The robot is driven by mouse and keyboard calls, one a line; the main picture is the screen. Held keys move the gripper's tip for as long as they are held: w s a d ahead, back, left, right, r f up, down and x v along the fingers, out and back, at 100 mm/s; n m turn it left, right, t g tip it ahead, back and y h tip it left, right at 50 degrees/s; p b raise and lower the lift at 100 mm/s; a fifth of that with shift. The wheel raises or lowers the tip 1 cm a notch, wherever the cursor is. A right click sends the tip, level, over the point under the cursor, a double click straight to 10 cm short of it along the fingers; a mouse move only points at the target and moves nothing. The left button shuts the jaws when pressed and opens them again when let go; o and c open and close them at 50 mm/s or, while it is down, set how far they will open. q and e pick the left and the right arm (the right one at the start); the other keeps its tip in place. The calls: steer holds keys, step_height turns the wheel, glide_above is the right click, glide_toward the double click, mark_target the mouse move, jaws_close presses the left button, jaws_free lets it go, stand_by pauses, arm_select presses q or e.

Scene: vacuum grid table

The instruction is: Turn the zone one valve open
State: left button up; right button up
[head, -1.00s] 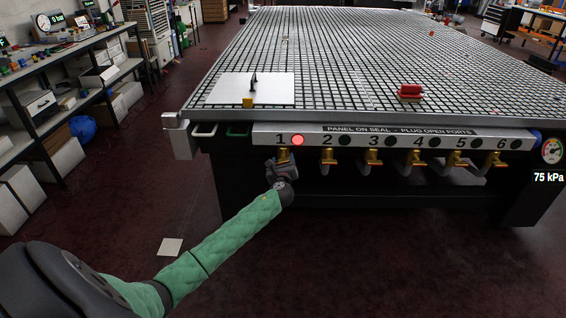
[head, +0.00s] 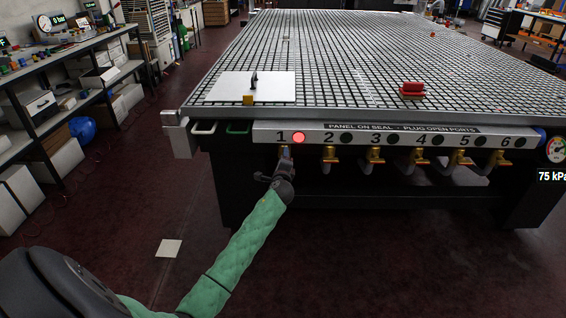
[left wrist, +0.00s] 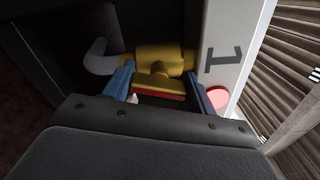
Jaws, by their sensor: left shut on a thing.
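The zone one valve is a brass body (left wrist: 160,58) under the front rail, below the number 1. In the left wrist view its yellow handle with a red strip (left wrist: 158,90) lies between the two blue fingers of my left gripper (left wrist: 160,93). My left gripper (head: 285,156) is shut on this handle, reaching up from below in the head view, where it hides most of the valve. The zone one lamp (head: 299,138) glows red; it also shows in the left wrist view (left wrist: 218,97). My right gripper is not in view.
Several more brass valves, such as valve 2 (head: 330,155), line the rail to the right, with dark lamps. The gauge (head: 556,149) reads 75 kPa. A white panel (head: 225,88) and a red block (head: 412,88) lie on the grid table (head: 340,60). Floor in front is open.

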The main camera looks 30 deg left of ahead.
arm_select(q)
steer(key=shift+f+n+b, duration=0.15)
steer(key=shift+n+b, duration=0.3)
steer(key=shift+n, duration=1.25)
steer(key=o, duration=1)
steer(key=shift+a+n, duration=0.1)
steer(key=shift+n, duration=0.2)
steer(key=shift+s+d, duration=0.3)
steer(key=shift+s, duration=0.15)
steer(key=v, duration=0.7)
